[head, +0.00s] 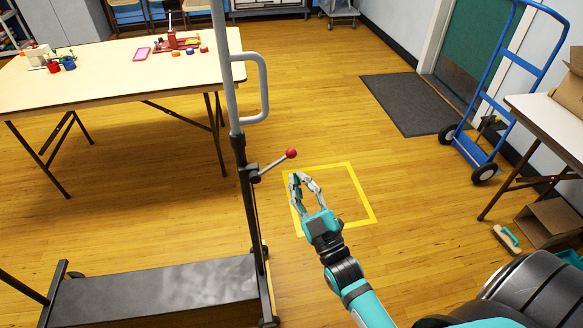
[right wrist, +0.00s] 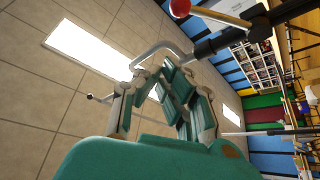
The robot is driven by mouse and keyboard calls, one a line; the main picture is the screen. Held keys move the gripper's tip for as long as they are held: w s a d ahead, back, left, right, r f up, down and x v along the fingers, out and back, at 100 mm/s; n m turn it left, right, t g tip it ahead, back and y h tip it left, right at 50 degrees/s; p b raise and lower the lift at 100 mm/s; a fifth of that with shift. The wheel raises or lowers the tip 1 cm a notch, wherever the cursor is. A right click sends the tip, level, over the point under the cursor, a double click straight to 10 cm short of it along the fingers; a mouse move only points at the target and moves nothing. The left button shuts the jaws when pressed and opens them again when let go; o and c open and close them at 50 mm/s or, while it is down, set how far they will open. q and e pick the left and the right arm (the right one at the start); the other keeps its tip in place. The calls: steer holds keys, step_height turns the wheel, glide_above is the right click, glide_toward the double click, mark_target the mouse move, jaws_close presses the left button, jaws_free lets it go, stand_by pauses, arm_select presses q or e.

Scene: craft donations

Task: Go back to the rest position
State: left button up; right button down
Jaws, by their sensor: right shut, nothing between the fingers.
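My right gripper (head: 304,177) is held out in front of me at the lower middle of the head view, over the floor and the left part of a yellow taped square (head: 364,194). It is shut and empty. In the right wrist view my right gripper (right wrist: 160,75) points up toward the ceiling, with nothing in its fingers. My left gripper is not in the head view.
A frame with a grey handle (head: 263,88) and a red-knobbed lever (head: 291,153) stands close left of my right gripper. Left is a craft table (head: 110,85). Right are a blue hand truck (head: 487,110), a table edge (head: 550,125) and an open cardboard box (head: 548,222). Floor ahead is clear.

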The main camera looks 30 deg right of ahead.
steer(key=s+a+f+m+g, duration=0.1)
steer(key=s+f+g, duration=0.25)
steer(key=f, duration=0.95)
steer(key=s+a+f+m+g+y, duration=0.1)
steer(key=s+a+f+g, duration=0.2)
steer(key=f, duration=1)
steer(key=s+f+g, duration=0.3)
steer(key=f+g, duration=0.2)
steer(key=f, duration=0.7)
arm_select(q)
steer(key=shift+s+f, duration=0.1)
arm_select(e)
steer(key=s+d+f+g, duration=0.1)
steer(key=s+f+g, duration=0.2)
steer(key=s+f, duration=0.3)
steer(key=s+f+m+g, duration=0.1)
steer(key=s+f+g, duration=0.3)
steer(key=s, duration=1)
steer(key=s+d+f+m+g+h, duration=0.1)
steer(key=s+f+g, duration=0.2)
steer(key=s+f, duration=0.6)
steer(key=shift+s+d+f+g, duration=0.2)
steer(key=shift+s+d+g, duration=0.15)
steer(key=shift+s, duration=0.65)
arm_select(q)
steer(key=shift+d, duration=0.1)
